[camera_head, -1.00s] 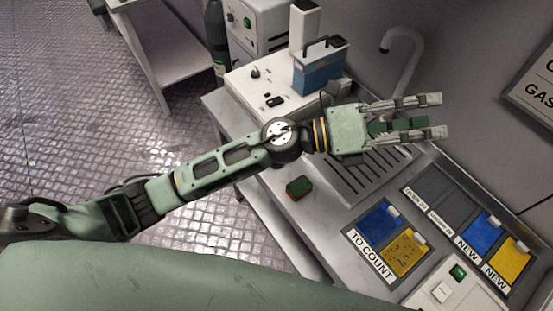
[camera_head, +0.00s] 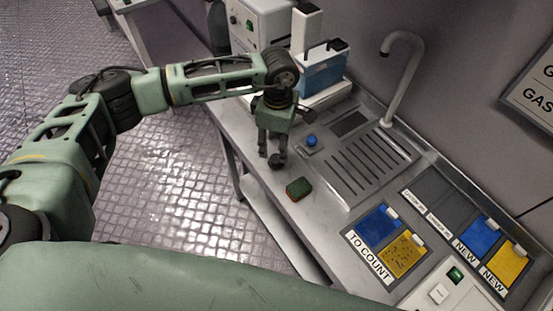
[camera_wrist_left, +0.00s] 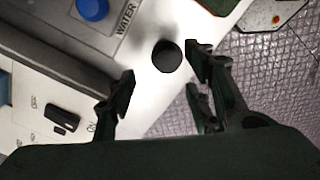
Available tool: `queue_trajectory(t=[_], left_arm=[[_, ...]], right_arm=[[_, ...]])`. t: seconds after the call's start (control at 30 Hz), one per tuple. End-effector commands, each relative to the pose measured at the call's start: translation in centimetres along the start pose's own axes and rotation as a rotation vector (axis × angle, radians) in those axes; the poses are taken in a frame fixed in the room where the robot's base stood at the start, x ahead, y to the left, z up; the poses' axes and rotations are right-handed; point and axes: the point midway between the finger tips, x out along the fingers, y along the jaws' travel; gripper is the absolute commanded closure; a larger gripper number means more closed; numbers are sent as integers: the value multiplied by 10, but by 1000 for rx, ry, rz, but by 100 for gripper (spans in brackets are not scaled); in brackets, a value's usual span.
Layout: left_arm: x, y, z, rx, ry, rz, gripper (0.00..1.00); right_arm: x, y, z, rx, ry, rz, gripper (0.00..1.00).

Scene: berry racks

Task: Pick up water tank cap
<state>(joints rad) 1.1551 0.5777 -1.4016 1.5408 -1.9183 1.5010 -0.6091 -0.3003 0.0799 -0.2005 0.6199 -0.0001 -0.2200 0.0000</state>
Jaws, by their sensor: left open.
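The water tank cap looks to be a small dark round piece (camera_wrist_left: 168,56) on the bench in the left wrist view, near the bench edge. In the head view it shows as a dark spot (camera_head: 276,162) by the fingertips, partly hidden. My left gripper (camera_head: 271,156) points down over the bench. Its fingers are spread in the left wrist view (camera_wrist_left: 162,70), with the dark piece between and slightly beyond the tips. No grip on it shows. My right gripper is not in view.
A blue knob (camera_head: 312,141) stands by the sink; the wrist view shows a WATER label beside it. A green-and-brown sponge (camera_head: 299,188) lies to the right of the gripper. A blue-and-white box (camera_head: 322,72) stands behind. A curved faucet (camera_head: 402,75) rises at the back.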

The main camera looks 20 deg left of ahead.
Motion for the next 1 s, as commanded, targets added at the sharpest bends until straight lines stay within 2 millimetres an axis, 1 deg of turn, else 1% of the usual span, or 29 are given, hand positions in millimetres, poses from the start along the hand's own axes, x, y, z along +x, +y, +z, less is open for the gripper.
queue_trajectory(t=[0.17,0.27,0.3,0.4,0.5,0.7,1.0], left_arm=[[18,-6,1,-1,-1,-5,53],[34,-10,2,0,-2,-5,53],[41,-10,2,-1,-3,-5,53],[52,-9,2,0,-3,-2,53],[58,-9,2,0,-4,-1,53],[58,-8,2,0,-5,-1,54],[58,-8,2,0,-5,-1,80]], right_arm=[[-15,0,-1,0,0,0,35],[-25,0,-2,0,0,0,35],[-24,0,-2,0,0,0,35],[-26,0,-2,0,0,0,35],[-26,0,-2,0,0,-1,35],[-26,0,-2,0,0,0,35],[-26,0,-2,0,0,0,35]])
